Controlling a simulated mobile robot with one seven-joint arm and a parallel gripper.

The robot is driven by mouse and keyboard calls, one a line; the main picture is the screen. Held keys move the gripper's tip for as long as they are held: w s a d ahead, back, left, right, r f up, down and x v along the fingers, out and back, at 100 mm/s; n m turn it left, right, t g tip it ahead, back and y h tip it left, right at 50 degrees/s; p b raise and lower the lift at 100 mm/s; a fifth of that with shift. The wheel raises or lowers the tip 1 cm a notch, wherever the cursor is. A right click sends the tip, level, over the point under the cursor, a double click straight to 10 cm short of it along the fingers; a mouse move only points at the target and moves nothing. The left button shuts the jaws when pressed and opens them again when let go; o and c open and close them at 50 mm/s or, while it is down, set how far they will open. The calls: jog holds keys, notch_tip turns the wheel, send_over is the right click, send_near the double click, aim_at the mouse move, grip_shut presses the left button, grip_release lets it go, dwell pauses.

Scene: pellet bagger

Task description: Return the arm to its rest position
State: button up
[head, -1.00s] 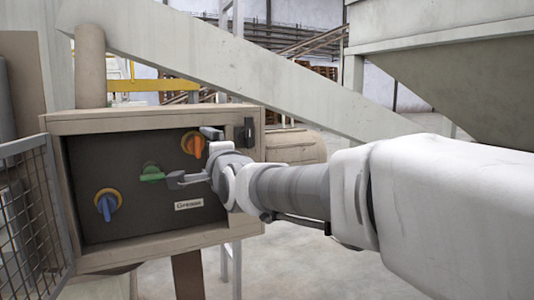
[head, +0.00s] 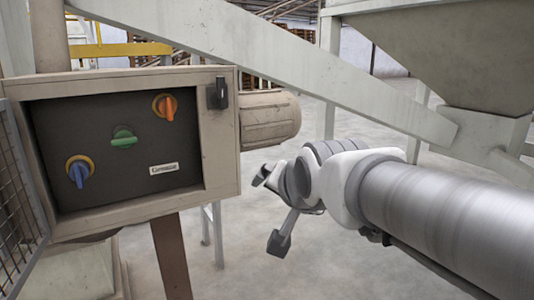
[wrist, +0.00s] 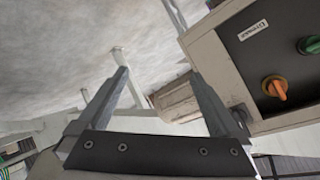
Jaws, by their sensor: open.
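My gripper (head: 270,210) is open and empty. In the head view it is right of and below the control box (head: 222,170), apart from it, with its fingers spread. My arm (head: 440,220) reaches in from the right edge. In the wrist view the two fingers of my gripper (wrist: 158,76) stand apart with nothing between them. The box panel carries an orange knob (head: 167,108) with its handle upright, a green knob (head: 123,138) with its handle level, and a blue knob (head: 79,173) with its handle near upright.
A mesh door (head: 22,195) hangs open at the box's left. A beige motor-like cylinder (head: 268,118) sits behind the box. A pale sloping beam (head: 290,65) crosses above, and a hopper (head: 450,50) stands upper right. The floor below my gripper looks clear.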

jog(key=s+d+f+n+g+h, duration=0.1)
jog(key=s+d+f+n+g, duration=0.15)
jog(key=s+d+f, duration=0.5)
jog(key=s+d+f+n+g+h, duration=0.25)
jog(key=s+d, duration=0.25)
jog(key=s, duration=0.6)
notch_tip(320, 180, up, 24)
jog(key=p, duration=2.5)
jog(key=shift+w+a+f+y, duration=0.15)
jog(key=shift+w+a+y, duration=0.15)
jog(key=shift+w+y, duration=0.15)
